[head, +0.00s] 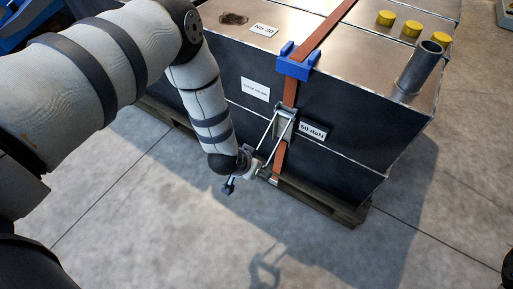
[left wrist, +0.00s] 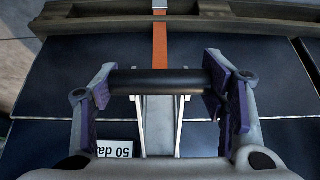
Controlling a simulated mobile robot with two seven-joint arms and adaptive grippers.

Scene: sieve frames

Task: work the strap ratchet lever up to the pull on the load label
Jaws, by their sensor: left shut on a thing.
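The orange strap (head: 290,92) runs over the top of the load and down its dark front face. The metal ratchet (head: 285,122) sits on the strap on that face, beside the white load label (head: 312,130), which reads "50 daN". The ratchet lever (head: 269,146) slants outward and down from the ratchet. My left gripper (head: 251,177) is at the lever's outer end. In the left wrist view its purple-padded fingers are at both ends of the lever's black handle bar (left wrist: 160,82). The label (left wrist: 115,149) shows there upside down. My right gripper is not in view.
A blue corner protector (head: 296,66) holds the strap at the load's top edge. A grey pipe stub (head: 418,70) and yellow caps (head: 411,29) stand on top. The load rests on a wooden pallet (head: 330,207). The concrete floor in front is clear.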

